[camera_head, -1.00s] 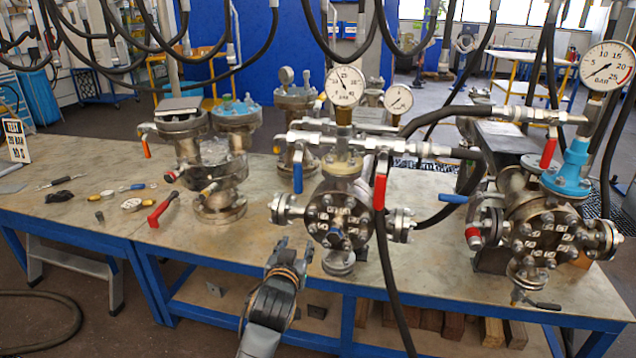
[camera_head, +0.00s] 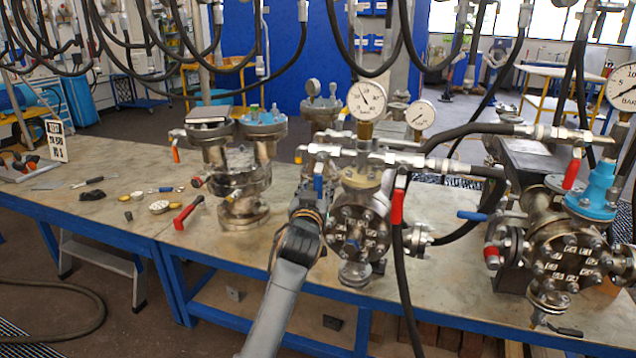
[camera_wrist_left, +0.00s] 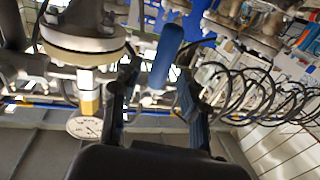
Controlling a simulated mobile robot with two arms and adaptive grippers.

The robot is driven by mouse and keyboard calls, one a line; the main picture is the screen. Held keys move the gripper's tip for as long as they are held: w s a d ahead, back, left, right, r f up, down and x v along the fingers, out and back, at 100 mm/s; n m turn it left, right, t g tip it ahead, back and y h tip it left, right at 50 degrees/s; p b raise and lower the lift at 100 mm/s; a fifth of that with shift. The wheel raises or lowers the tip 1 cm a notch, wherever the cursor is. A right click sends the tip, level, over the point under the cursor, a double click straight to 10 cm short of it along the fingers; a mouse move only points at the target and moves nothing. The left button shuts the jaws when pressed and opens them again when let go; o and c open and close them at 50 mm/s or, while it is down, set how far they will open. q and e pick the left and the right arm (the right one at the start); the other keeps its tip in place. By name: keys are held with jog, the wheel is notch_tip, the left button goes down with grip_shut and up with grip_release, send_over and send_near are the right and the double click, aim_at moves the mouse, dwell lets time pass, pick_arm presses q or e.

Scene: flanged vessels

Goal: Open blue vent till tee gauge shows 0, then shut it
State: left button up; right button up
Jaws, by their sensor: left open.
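The blue vent handle (camera_head: 318,187) hangs down from the left end of the pipe tee on the middle flanged vessel (camera_head: 358,225). In the left wrist view the blue handle (camera_wrist_left: 167,55) stands between the two fingers, with no clear contact. My left gripper (camera_head: 312,196) is open at this handle and partly covers the vessel's left side. A white gauge (camera_head: 366,100) stands on top of the tee; its needle points up and left, off the low end. It also shows in the left wrist view (camera_wrist_left: 85,127), unreadable. My right gripper is not in view.
A red handle (camera_head: 397,207) hangs right of the tee, by black hoses. A smaller gauge (camera_head: 420,115) stands behind. Another vessel with a blue fitting (camera_head: 594,190) is at right. A red-handled tool (camera_head: 188,213) and small parts lie on the left of the bench (camera_head: 130,160).

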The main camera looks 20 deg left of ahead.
aim_at(318, 186)
pick_arm(q)
jog(key=shift+w+a, duration=0.15)
jog(key=shift+w, duration=0.65)
jog(key=shift+w+a, duration=0.1)
jog(key=shift+w, duration=0.65)
jog(key=shift+c, duration=0.6)
grip_shut()
